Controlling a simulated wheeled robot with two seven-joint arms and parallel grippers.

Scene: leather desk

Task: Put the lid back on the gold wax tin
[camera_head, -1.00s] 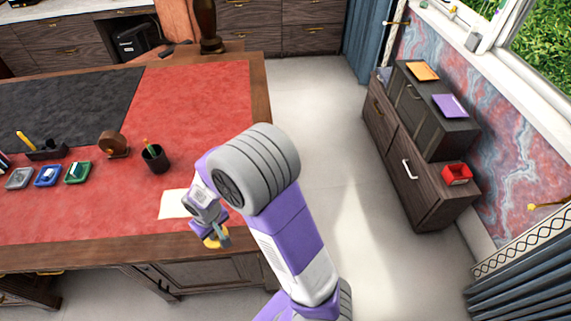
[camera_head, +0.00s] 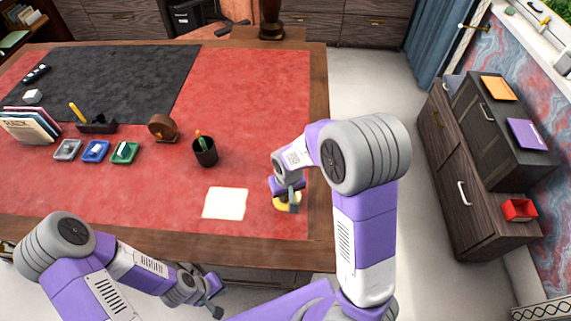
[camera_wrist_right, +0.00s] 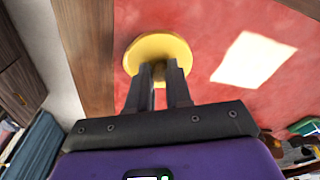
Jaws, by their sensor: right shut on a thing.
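A round gold lid (camera_wrist_right: 160,50) with a small knob is in my right gripper (camera_wrist_right: 160,75), whose fingers are shut on the knob in the right wrist view. In the head view, the gold lid (camera_head: 289,204) shows under my right gripper (camera_head: 293,200), over the red desk top near its right front corner. I cannot tell whether the lid touches anything below. The gold tin is not distinguishable; it may be hidden under the lid. My left gripper (camera_head: 214,306) is low in front of the desk, away from the lid; its jaw opening is unclear.
A white sheet (camera_head: 225,203) lies left of the lid. A dark pen cup (camera_head: 205,152), a brown round item (camera_head: 163,127) and small grey, blue and green dishes (camera_head: 125,152) stand further left. The red surface (camera_head: 265,90) behind is clear.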

